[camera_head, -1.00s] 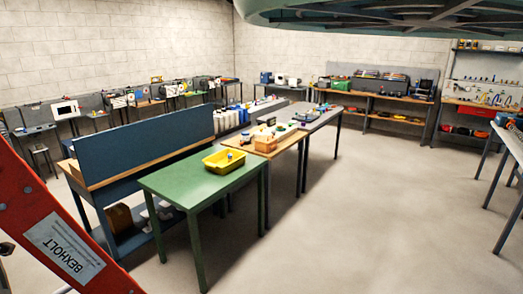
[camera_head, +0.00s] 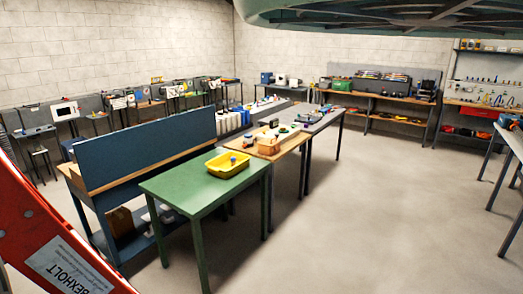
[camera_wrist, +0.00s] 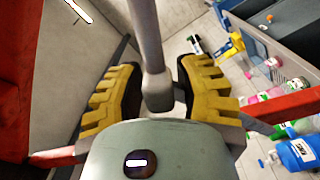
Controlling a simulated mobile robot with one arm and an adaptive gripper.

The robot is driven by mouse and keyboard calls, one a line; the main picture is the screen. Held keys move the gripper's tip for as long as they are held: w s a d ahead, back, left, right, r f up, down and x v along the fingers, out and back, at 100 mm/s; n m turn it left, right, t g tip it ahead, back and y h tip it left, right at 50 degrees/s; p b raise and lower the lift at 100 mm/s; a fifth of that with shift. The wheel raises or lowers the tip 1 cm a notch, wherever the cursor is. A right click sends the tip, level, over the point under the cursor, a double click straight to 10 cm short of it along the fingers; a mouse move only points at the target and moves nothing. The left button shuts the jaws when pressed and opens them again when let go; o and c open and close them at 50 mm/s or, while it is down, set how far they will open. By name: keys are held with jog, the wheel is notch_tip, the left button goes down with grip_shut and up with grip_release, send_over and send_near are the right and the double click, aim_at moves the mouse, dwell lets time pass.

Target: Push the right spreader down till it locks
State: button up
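The red ladder (camera_head: 45,225), labelled BEXHOLT, crosses the lower left of the head view. In the wrist view its red rails show at the left (camera_wrist: 22,75) and right (camera_wrist: 290,105). My gripper's ridged yellow fingers stand apart. A grey bar (camera_wrist: 147,35) with a thick end lies between them, with narrow gaps beside it. Contact and locking cannot be told.
A green table (camera_head: 190,188) with a yellow tray (camera_head: 228,165) stands ahead, beside a blue-backed bench (camera_head: 145,145). Floor is clear at the right (camera_head: 370,215). Bottles, including a blue one (camera_wrist: 298,155), and shelving (camera_wrist: 285,35) show at the wrist view's right.

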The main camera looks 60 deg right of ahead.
grip_shut()
jog(key=shift+w+a, duration=0.1)
jog(key=shift+a, duration=0.1)
notch_tip(320, 180, down, 7)
jog(key=a+n+b, duration=0.1)
jog(key=n, duration=0.4)
jog(key=shift+a+n, duration=0.35)
jog(key=shift+n, duration=0.05)
dwell(0.4)
dwell(0.6)
